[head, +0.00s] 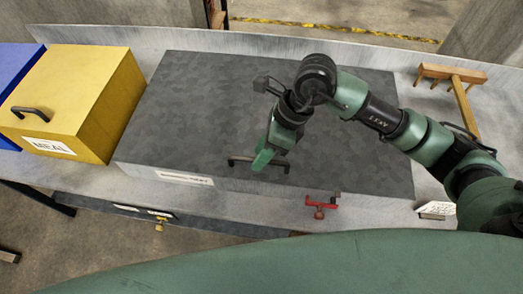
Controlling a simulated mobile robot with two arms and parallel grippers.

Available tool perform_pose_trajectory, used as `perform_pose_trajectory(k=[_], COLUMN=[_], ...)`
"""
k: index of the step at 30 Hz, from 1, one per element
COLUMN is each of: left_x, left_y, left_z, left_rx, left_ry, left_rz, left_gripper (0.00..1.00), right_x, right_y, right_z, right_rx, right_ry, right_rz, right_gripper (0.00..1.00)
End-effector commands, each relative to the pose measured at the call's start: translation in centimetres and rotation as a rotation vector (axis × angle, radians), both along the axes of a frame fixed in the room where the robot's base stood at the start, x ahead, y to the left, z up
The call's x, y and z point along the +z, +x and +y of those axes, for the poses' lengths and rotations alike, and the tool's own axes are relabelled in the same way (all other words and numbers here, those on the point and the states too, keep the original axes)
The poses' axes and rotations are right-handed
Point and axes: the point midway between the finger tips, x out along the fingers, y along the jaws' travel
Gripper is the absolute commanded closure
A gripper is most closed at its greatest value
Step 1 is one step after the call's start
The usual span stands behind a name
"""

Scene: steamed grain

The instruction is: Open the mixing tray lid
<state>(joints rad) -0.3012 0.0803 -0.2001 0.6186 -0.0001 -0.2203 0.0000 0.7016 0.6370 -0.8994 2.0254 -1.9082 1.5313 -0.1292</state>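The mixing tray lid (200,110) is a large, dark grey mottled panel in the middle of the head view. It lies flat and closed over the tray. A dark bar handle (240,159) sits near its front edge, above a white label. My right gripper (264,160) comes in from the right and points down at the handle. Its green finger covers the middle of the handle. Whether the fingers are closed around the bar is hidden. My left gripper is out of view.
A yellow bin (85,85) marked MEAL and a blue bin (15,65) stand on the left. A red latch-like piece (320,203) is at the front edge. A wooden rake-like tool (462,95) and a small white card (436,209) lie at right.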

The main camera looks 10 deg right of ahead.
Motion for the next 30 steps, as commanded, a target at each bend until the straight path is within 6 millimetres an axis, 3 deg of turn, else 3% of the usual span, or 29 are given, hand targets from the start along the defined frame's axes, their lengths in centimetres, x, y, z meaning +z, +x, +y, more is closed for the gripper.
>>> perform_pose_trajectory(k=[2,5,6,30], left_x=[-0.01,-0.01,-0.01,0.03], left_y=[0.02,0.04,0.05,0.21], left_z=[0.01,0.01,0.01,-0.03], left_rx=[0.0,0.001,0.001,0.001], left_ry=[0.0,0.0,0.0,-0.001], left_rz=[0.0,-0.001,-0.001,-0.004], left_gripper=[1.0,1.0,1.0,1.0], right_x=[0.0,0.02,0.02,0.1], right_y=[-0.01,-0.01,0.0,0.03], right_z=[0.0,-0.01,0.0,-0.02], right_rx=[0.0,0.0,0.0,-0.001], right_ry=[0.0,0.0,0.0,0.001], right_rz=[0.0,0.001,0.001,-0.001], right_gripper=[0.68,0.96,1.0,1.0])
